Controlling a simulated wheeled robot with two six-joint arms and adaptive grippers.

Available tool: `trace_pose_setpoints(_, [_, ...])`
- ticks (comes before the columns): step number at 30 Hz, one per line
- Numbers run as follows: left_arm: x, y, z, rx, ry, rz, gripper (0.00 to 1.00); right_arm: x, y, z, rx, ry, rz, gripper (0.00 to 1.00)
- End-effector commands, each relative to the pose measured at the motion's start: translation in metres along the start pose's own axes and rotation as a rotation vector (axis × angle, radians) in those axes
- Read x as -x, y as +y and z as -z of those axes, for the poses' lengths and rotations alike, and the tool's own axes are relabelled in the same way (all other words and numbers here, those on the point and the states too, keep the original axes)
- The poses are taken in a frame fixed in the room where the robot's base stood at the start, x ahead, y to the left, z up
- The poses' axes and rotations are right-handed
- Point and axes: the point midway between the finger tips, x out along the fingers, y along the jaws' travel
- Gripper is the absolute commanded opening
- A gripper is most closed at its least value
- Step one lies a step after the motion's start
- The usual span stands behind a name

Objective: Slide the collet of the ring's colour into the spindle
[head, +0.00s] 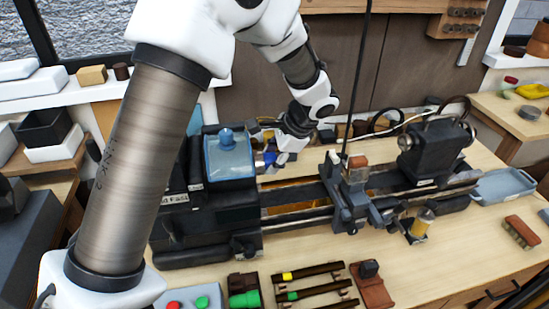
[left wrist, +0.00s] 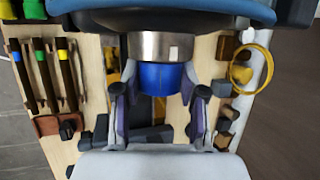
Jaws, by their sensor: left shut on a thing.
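The blue collet (left wrist: 162,78) is between the fingers of my left gripper (left wrist: 160,98), which is shut on it. Its far end meets the silver spindle (left wrist: 160,46); how deep it sits inside I cannot tell. In the head view my left gripper (head: 277,158) is at the right side of the headstock (head: 228,156), and the blue collet (head: 270,157) shows partly beside it. A yellow ring-shaped loop (left wrist: 233,76) is right of the spindle in the left wrist view; I cannot tell whether it is the task's ring. My right gripper is out of view.
The lathe bed (head: 310,205) runs right to the tailstock (head: 436,150), with a tool carriage (head: 352,190) between. Several sticks with coloured bands (head: 310,290) lie in front. A blue tray (head: 503,185) stands at the right.

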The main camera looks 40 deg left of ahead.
Motion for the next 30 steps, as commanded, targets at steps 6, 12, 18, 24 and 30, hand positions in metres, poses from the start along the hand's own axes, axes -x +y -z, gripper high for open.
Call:
trace_pose_setpoints(6, [-0.001,0.000,-0.002,0.001,0.001,0.000,0.70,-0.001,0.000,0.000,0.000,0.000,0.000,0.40])
trace_pose_setpoints(12, [-0.001,0.000,-0.002,0.001,0.000,0.000,0.71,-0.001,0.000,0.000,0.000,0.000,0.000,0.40])
trace_pose_setpoints(18, [0.006,-0.001,-0.002,0.001,0.001,0.003,0.71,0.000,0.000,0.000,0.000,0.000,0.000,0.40])
trace_pose_setpoints(24, [0.047,-0.001,-0.002,0.003,0.002,0.006,0.71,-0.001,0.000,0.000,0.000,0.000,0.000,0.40])
trace_pose_setpoints(30, [0.097,-0.001,-0.002,0.003,0.003,0.003,0.71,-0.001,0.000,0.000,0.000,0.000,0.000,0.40])
